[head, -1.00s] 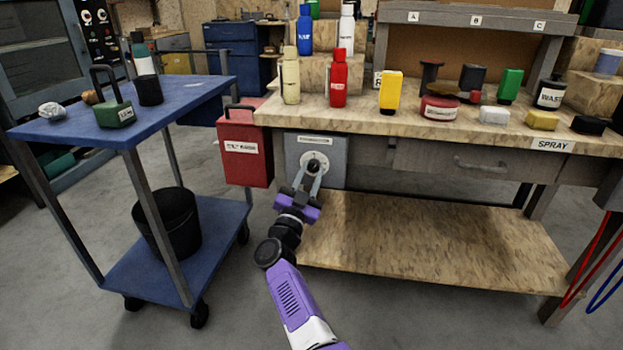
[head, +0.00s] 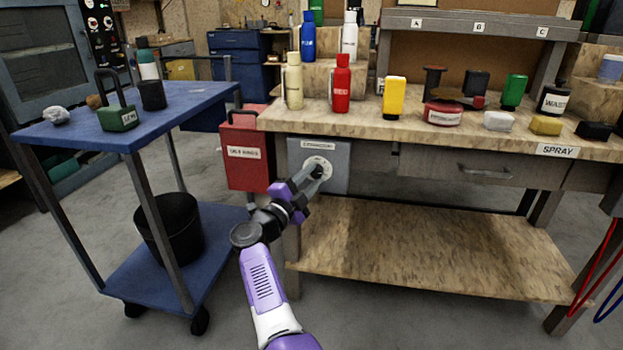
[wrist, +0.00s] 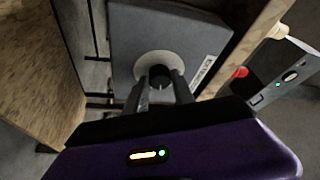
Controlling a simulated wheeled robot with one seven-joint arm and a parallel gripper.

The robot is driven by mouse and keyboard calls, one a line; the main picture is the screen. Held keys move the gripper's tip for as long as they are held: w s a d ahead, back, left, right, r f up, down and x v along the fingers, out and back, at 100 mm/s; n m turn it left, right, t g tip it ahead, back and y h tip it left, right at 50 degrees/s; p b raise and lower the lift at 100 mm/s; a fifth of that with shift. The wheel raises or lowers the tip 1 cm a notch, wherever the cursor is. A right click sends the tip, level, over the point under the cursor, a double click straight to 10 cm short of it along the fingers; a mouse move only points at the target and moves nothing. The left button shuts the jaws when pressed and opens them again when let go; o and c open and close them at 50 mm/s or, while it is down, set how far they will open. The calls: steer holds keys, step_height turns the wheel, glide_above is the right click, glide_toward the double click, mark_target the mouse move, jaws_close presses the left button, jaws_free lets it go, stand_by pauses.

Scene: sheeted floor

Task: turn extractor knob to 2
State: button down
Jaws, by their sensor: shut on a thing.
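The extractor control box (head: 340,178) is a grey panel under the left end of the workbench top, with a label (head: 318,145) on its upper edge. Its round pale dial (head: 313,162) carries a small dark knob (wrist: 160,72). My gripper (head: 319,172) reaches the dial from the lower left, its two fingers closed on the knob. In the wrist view the fingers lie on either side of the knob and the box (wrist: 165,30) appears tilted. The fingers partly cover the dial, and its numbers and the knob's pointer cannot be read.
A red box (head: 245,170) stands close left of the panel. A blue cart (head: 170,105) is further left. The bench top (head: 415,125) above holds bottles and small items. A lower wooden shelf (head: 430,245) extends to the right.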

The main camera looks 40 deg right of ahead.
steer(key=shift+m, duration=0.3)
steer(key=c, duration=1.1)
jaws_free()
steer(key=shift+o, duration=0.2)
steer(key=shift+a, duration=0.1)
steer(key=p+v, duration=0.2)
steer(key=v, duration=0.5)
steer(key=shift+a, duration=0.3)
